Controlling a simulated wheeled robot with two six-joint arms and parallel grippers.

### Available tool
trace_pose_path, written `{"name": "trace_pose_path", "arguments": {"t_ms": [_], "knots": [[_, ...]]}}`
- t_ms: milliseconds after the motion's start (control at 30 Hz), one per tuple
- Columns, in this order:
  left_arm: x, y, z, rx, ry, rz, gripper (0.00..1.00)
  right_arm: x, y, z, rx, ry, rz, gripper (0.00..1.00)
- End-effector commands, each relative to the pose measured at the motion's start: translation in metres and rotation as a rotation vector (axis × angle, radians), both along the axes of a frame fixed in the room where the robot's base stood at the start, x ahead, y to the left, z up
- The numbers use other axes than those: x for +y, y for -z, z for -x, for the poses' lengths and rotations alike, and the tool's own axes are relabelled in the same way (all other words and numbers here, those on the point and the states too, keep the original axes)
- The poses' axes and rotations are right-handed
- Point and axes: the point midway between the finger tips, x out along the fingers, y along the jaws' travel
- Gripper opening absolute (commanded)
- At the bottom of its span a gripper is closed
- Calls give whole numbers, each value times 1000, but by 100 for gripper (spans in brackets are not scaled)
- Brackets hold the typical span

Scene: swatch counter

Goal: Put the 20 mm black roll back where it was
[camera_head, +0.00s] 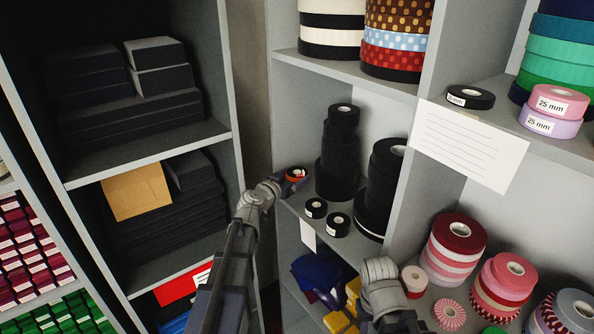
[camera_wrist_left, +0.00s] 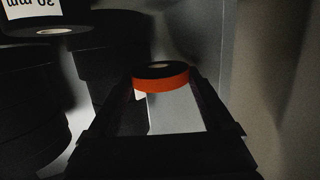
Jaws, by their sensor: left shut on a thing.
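My left gripper (camera_head: 290,178) is at the left end of the middle shelf, left of the tall stack of black rolls (camera_head: 338,155). It is shut on a small roll (camera_head: 297,173) with a black top and an orange band on its side. In the left wrist view this roll (camera_wrist_left: 160,75) sits flat between the fingertips (camera_wrist_left: 165,90); no size on it can be read. Two small black rolls (camera_head: 316,208) (camera_head: 338,224) lie at the shelf's front. Which roll is 20 mm cannot be read. My right gripper is out of view.
Another black stack (camera_head: 383,180) stands right of the tall one. A lone black roll (camera_head: 470,97) with a white label lies on the upper right shelf, near a white card (camera_head: 468,145). A roll marked 30 mm (camera_wrist_left: 50,25) is close in the left wrist view. An upright divider (camera_wrist_left: 250,80) stands at right.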

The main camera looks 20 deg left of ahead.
Motion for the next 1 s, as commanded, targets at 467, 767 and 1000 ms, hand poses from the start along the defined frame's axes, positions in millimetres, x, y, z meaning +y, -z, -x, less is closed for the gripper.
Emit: {"name": "trace_pose_path", "arguments": {"t_ms": [467, 767, 1000], "knots": [[0, 10, 0, 0, 0, 0, 29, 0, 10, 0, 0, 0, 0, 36], [0, 39, 0, 0, 0, 0, 29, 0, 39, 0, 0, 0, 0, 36], [0, 63, 0, 0, 0, 0, 29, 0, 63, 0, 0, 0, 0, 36]]}}
